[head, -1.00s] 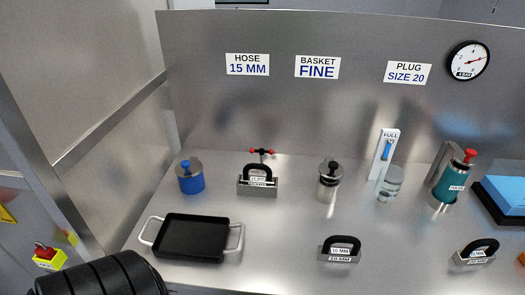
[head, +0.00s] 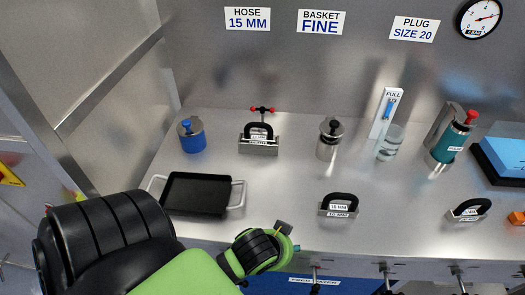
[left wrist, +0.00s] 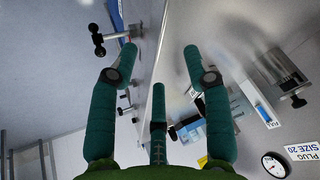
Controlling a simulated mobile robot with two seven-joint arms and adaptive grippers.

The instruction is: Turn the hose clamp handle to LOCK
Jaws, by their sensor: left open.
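The hose clamp with a red-knobbed cross handle (head: 262,109) stands at the back left of the counter, behind a black hose arch on a grey block (head: 258,146). I cannot read whether the handle is at LOCK. My left arm comes in low from the left in the head view, its wrist at the counter's front edge, well short of the clamp; its fingers are mostly hidden there. In the left wrist view my left gripper (left wrist: 158,62) is open and empty, its teal fingers spread. A dark T-shaped handle (left wrist: 112,38) shows near its left fingertip. My right gripper is out of view.
A black tray (head: 198,194) lies at the front left. A blue canister (head: 191,137), a steel canister (head: 329,144) and a teal canister (head: 447,146) stand at the back. Two more hose arches (head: 340,205) (head: 469,210) sit in front. Several valve handles line the front below the counter.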

